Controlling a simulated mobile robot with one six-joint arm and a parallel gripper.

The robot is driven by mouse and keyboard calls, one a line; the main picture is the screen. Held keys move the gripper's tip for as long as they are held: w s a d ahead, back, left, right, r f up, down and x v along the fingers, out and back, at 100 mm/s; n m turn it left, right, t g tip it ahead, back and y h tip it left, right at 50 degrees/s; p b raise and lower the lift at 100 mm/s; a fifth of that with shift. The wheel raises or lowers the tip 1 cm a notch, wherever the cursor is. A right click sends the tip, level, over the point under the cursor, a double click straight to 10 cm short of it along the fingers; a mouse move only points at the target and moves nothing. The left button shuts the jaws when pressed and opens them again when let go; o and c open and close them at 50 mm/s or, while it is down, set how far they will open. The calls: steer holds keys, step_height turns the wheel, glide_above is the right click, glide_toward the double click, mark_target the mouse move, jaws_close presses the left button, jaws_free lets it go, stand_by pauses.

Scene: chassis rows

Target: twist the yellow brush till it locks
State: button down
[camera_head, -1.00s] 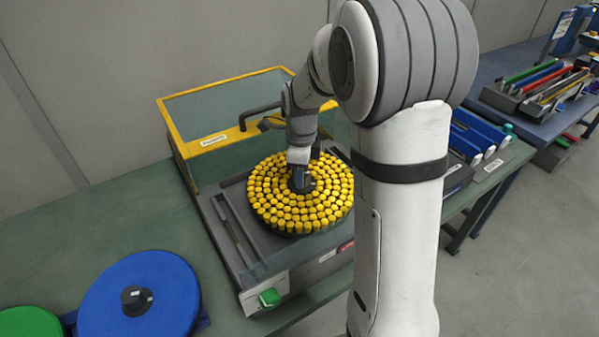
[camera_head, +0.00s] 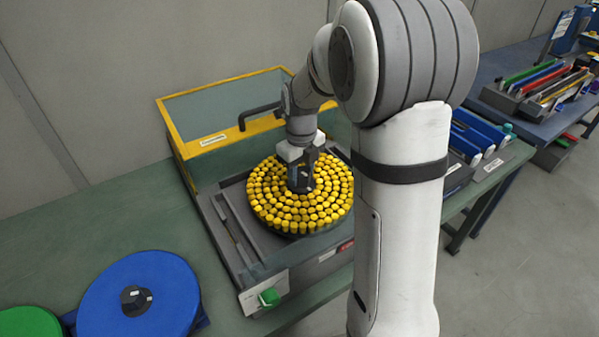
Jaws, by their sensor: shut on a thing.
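The yellow brush (camera_head: 270,207) is a round disc covered with rings of yellow tufts, with a dark hub (camera_head: 306,187) at its centre. It sits in the grey chassis (camera_head: 243,240) on the green bench. My gripper (camera_head: 301,176) points down over the middle of the brush and is shut on the dark hub. The fingertips and part of the hub hide each other. Whether the brush is locked cannot be told from this view.
A yellow-framed clear cover (camera_head: 207,115) with a black handle stands open behind the chassis. A green knob (camera_head: 269,297) is at its front. A blue disc (camera_head: 165,285) and a green disc (camera_head: 30,322) lie at left.

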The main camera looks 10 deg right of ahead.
steer(key=c, duration=0.8)
jaws_free()
steer(key=shift+f, duration=0.15)
steer(key=shift+a+r+b, duration=0.1)
steer(key=shift+r+b, duration=0.2)
steer(key=shift+r, duration=3.7)
